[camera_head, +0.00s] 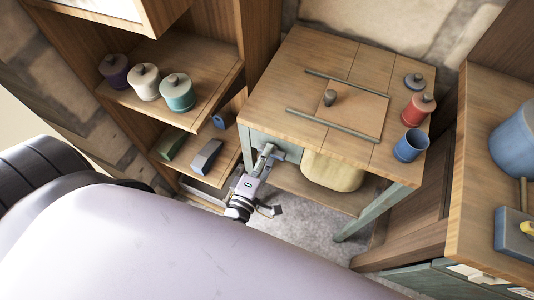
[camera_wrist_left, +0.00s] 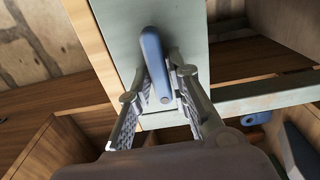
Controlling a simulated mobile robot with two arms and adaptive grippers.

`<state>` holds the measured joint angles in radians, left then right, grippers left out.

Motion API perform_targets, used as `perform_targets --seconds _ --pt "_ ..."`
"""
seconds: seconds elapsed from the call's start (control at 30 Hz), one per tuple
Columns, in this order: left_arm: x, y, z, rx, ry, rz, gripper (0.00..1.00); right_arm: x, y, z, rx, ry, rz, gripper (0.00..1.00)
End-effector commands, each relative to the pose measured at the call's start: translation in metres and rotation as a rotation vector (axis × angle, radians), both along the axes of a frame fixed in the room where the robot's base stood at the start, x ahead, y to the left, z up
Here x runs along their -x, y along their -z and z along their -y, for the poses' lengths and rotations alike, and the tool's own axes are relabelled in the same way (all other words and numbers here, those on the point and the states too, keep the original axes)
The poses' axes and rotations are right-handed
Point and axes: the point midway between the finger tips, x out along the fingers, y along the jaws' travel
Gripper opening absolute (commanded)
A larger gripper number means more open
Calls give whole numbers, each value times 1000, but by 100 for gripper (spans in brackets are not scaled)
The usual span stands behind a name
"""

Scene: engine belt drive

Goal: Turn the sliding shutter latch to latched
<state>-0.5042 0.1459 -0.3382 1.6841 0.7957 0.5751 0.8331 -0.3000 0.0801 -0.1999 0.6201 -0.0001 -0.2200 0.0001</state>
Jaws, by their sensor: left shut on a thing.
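The latch is a blue, rounded bar (camera_wrist_left: 152,58) on a pale grey-green panel (camera_wrist_left: 118,32) in the left wrist view. The bar stands nearly upright, tilted slightly in the picture. My left gripper (camera_wrist_left: 158,84) has its fingers on both sides of the bar and is shut on it. In the head view my left gripper (camera_head: 266,152) is at the table's grey-green front apron, and it hides the latch there. A square wooden shutter panel (camera_head: 358,112) with a dark knob lies between two rails on the table top (camera_head: 283,77). My right gripper is not in view.
A red lidded jar (camera_head: 418,107), a grey lid (camera_head: 414,81) and a blue cup (camera_head: 410,146) stand at the table's right side. Shelves (camera_head: 215,65) with lidded jars are at the left. A counter (camera_head: 480,180) is at the right. Open floor lies below.

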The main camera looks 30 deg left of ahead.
Motion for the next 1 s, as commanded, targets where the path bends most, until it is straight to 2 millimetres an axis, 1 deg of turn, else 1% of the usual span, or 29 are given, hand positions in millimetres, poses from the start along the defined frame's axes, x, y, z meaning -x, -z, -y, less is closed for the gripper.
perform_targets --seconds 0.23,0.27,0.47,0.8,0.87,0.93,1.0 --pt "0 1 0 1 0 -2 0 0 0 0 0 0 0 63" --pt "0 1 0 0 0 -2 20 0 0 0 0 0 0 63" --pt "0 1 0 0 0 -1 33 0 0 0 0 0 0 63" --pt "2 0 0 -1 0 -1 34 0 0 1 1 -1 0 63" --pt "6 1 0 -2 1 -2 34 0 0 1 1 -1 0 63" --pt "15 1 0 -3 2 -4 34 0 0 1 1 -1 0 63" --pt "28 1 1 -2 1 -5 34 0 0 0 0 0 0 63"
